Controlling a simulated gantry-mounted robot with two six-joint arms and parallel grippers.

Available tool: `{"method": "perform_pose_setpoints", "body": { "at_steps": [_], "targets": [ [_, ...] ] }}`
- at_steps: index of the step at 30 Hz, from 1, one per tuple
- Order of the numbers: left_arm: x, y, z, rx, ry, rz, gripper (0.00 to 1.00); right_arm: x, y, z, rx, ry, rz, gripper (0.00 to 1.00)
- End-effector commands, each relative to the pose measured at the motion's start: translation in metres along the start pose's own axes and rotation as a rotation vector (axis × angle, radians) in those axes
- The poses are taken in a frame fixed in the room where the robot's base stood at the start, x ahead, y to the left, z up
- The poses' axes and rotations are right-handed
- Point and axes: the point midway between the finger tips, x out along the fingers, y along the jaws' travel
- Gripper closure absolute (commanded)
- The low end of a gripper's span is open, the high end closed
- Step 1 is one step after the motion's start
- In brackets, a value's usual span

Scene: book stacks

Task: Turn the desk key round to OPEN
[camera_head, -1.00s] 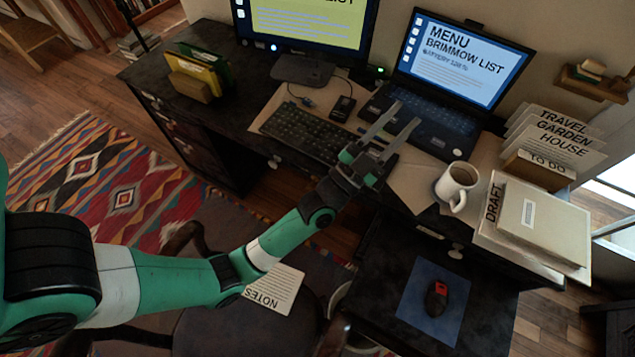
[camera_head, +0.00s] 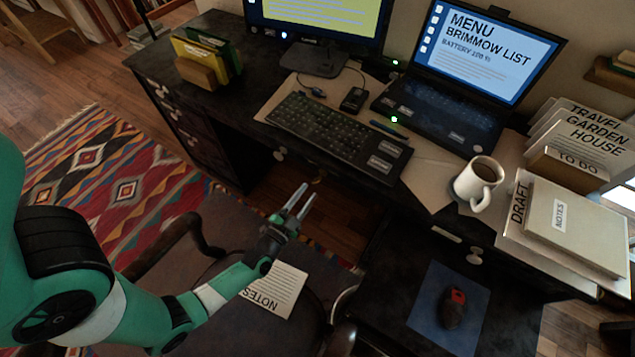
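I cannot make out the desk key for certain, nor any OPEN mark. A tiny orange spot (camera_head: 318,181) shows beneath the desk's front edge, too small to identify. The black desk (camera_head: 215,120) has a pale round knob (camera_head: 280,154) under the keyboard and another knob (camera_head: 475,257) on the drawer front at right, below a small label (camera_head: 449,234). My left gripper (camera_head: 308,191) is in front of the desk, above the chair seat and below desktop level. Its two fingers are apart with nothing between them. My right gripper is not in view.
A chair (camera_head: 215,215) with a NOTES sheet (camera_head: 277,289) stands under my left arm. The desktop holds a keyboard (camera_head: 325,130), laptop (camera_head: 440,110), white mug (camera_head: 478,184) and DRAFT papers (camera_head: 512,225).

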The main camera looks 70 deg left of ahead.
Motion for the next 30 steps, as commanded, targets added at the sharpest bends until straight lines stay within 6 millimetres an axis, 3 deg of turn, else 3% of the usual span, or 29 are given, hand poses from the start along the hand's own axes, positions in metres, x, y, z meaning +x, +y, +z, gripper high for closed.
{"method": "perform_pose_setpoints", "body": {
  "at_steps": [3,9,19,26,30],
  "targets": [
    [0.029,0.002,0.003,-0.001,0.002,-0.004,0.60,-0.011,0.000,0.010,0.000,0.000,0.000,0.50],
    [0.059,0.001,0.001,-0.001,0.001,-0.001,0.60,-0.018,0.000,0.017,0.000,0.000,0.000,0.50],
    [0.065,0.000,0.000,-0.001,0.001,0.001,0.60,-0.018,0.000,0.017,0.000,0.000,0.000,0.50],
    [0.065,0.000,0.000,-0.001,0.001,0.001,1.00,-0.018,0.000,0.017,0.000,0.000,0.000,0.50],
    [0.065,0.000,0.000,-0.001,0.001,0.001,1.00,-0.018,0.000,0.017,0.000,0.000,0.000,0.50]
  ]
}}
